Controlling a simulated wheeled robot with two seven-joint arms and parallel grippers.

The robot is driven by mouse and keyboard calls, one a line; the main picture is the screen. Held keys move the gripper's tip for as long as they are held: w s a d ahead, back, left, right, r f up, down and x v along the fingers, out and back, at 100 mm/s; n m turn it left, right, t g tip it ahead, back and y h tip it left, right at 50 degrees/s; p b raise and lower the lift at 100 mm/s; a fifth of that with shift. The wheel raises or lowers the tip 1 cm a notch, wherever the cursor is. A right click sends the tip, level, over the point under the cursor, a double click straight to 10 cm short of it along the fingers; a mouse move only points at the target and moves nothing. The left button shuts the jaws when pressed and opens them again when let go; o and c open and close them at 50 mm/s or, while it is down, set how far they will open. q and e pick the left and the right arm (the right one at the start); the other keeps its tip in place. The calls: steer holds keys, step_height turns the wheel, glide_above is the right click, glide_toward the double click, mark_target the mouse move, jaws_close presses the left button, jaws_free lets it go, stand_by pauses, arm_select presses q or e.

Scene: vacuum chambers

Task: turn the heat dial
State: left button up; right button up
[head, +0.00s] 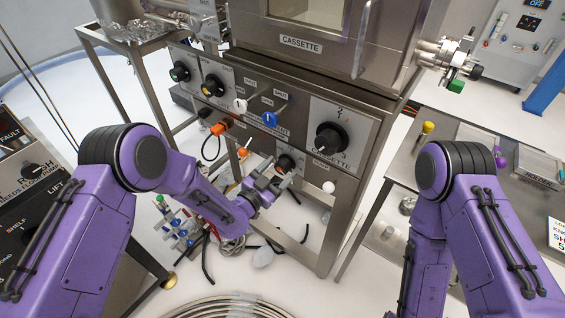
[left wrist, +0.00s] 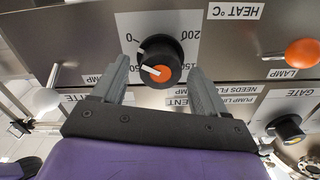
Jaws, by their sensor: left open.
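The heat dial (left wrist: 168,52) is a black knob with an orange cap and a white pointer line, on a pale scale plate under the label HEAT °C, seen upside down in the left wrist view. Its pointer line faces left and slightly up in that view. In the head view the dial (head: 286,162) is on the lower front panel of the steel chamber stand. My left gripper (head: 276,174) is open in front of it. In the left wrist view its fingers lie on either side of the dial; I cannot tell whether they touch it. My right gripper is out of view.
An orange lamp button (left wrist: 303,53) and a white knob (left wrist: 47,99) flank the dial. The big cassette dial (head: 330,138) is up and right of it. Other knobs, including a blue one (head: 269,119), are above. Hoses (head: 230,306) lie on the floor below.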

arm_select(q)
steer(key=shift+x, duration=1.3)
steer(key=c, duration=0.8)
steer(key=shift+f, duration=0.1)
steer(key=shift+n+b, duration=0.55)
steer(key=shift+n, duration=0.35)
steer(key=n+b, duration=0.2)
steer(key=n, duration=0.1)
steer(key=shift+f+n, duration=0.1)
steer(key=shift+n, duration=0.2)
steer(key=n+b, duration=0.1)
steer(key=n, duration=0.3)
steer(key=shift+a+b, duration=0.1)
steer(key=shift+b, duration=0.2)
steer(key=shift+n+b, duration=0.4)
steer(key=shift+n, duration=0.7)
